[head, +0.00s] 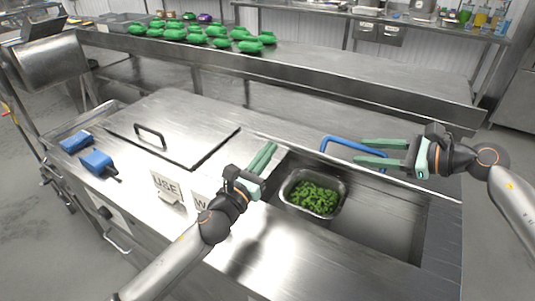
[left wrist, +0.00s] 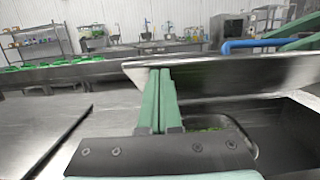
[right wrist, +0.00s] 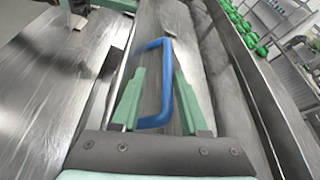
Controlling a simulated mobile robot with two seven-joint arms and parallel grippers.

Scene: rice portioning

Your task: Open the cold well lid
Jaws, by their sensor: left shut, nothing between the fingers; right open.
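The cold well lid with a blue handle (head: 340,141) stands raised along the far side of the open well. In the left wrist view the lid (left wrist: 230,76) shows as a tilted metal plate with the blue handle (left wrist: 250,44) beyond it. My right gripper (head: 364,152) is open at the handle; in the right wrist view the blue handle (right wrist: 167,85) shows between its two fingers, not gripped. My left gripper (head: 270,148) is shut and empty, its tips close to the lid's left end; I cannot tell whether they touch it.
A metal pan (head: 287,199) of chopped greens sits in the well. A closed lid with a black handle (head: 150,136) lies to the left. Two blue tools (head: 97,161) and small signs (head: 166,188) are on the counter. Green items (head: 172,34) line the back counter.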

